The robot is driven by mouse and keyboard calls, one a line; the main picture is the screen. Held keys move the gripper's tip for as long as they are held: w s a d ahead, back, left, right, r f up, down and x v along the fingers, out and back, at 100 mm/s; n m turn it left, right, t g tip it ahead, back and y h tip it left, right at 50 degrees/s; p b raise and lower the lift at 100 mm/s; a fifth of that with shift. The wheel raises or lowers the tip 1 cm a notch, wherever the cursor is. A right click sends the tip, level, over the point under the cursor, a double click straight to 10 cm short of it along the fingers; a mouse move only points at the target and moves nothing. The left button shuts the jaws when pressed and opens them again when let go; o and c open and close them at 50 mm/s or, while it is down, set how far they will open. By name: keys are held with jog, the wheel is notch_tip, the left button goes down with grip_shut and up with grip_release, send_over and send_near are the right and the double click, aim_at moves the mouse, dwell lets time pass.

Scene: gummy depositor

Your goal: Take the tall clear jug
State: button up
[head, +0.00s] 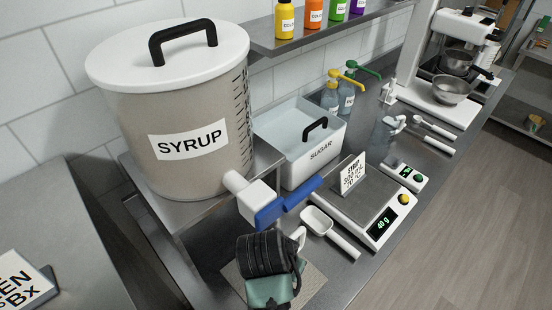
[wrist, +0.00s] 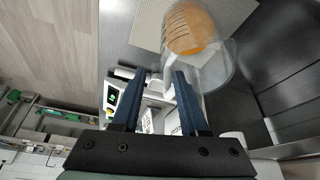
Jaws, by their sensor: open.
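A clear jug (wrist: 205,65) with dark measuring marks and something orange showing in it is at the top right of the wrist view. It appears beside a pale perforated mat, partly over it. My gripper (wrist: 158,76) is open, with its two dark blue fingers apart. The jug is beyond the fingertips and overlaps the right finger's end in the picture; I cannot tell whether they touch. In the head view my arm's end covers the mat area, and I cannot make out this jug there.
The syrup tank (head: 180,110) stands on a raised shelf, its blue-handled tap (head: 285,203) above my arm. A white scoop (head: 327,232), a scale (head: 365,205) and a sugar bin (head: 300,145) lie to the right. A mixer (head: 452,75) stands farther back.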

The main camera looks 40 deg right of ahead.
jog(key=p+x, duration=0.2)
jog(key=x, duration=0.5)
jog(key=shift+w+f, duration=0.15)
jog(key=shift+f, duration=0.15)
grip_shut()
jog(key=shift+d+r, duration=0.1)
jog(key=shift+r, duration=0.05)
dwell(1.1)
